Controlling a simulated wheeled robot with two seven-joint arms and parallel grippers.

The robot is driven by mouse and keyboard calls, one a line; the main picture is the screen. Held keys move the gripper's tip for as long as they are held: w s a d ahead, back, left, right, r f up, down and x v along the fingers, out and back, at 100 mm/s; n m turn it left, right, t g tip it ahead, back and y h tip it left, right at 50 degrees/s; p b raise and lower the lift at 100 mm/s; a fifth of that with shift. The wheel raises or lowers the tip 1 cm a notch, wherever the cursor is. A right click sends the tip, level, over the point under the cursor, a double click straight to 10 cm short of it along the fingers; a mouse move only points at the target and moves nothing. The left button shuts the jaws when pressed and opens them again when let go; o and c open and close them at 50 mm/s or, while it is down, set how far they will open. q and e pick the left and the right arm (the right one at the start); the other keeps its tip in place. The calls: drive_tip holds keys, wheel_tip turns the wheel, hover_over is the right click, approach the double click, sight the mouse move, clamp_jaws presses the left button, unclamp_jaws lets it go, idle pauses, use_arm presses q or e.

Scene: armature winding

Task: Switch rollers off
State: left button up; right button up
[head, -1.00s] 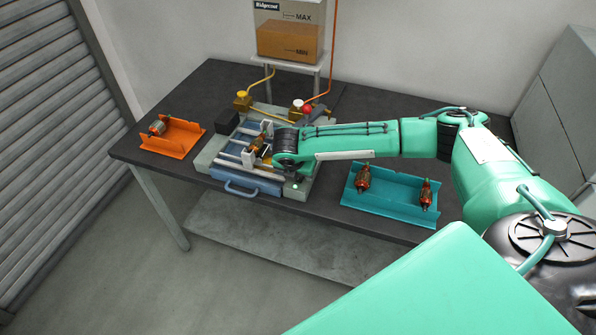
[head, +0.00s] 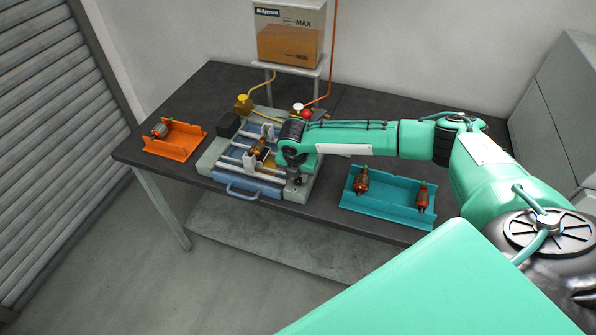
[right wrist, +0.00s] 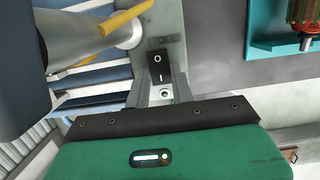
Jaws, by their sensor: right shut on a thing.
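The black roller switch (right wrist: 158,66), marked O and I, sits below the lettering "ROLL" on a grey panel in the right wrist view. My right gripper (right wrist: 162,84) has its fingers on either side of the switch and is shut on it. In the head view the right gripper (head: 296,180) points down at the front right corner of the winding machine (head: 212,160). An armature (head: 259,149) lies at the machine's rollers (head: 236,168), partly hidden by my arm. Which way the switch is tipped is hard to tell. My left gripper is not in view.
A teal tray (head: 385,213) with two armatures stands right of the machine, close to my right arm. An orange tray (head: 172,151) with one armature is at the left. A tank (head: 290,35) stands behind, with hoses running down. The dark table (head: 225,80) is bare at the back.

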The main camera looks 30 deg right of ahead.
sight(297, 184)
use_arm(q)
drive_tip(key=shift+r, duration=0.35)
use_arm(e)
drive_tip(key=shift+w+d+g+y, duration=0.1)
drive_tip(key=shift+g+y, duration=0.2)
drive_tip(key=o, duration=1)
drive_tip(key=shift+r, duration=0.15)
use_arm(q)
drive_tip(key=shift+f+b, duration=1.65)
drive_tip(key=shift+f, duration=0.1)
use_arm(e)
drive_tip(key=shift+s+a+r, duration=0.2)
drive_tip(key=shift+r, duration=2.05)
drive_tip(key=shift+s+a+r, duration=0.25)
drive_tip(key=shift+r, duration=2)
drive_tip(key=shift+s+a+r, duration=0.2)
drive_tip(key=shift+r, duration=2.05)
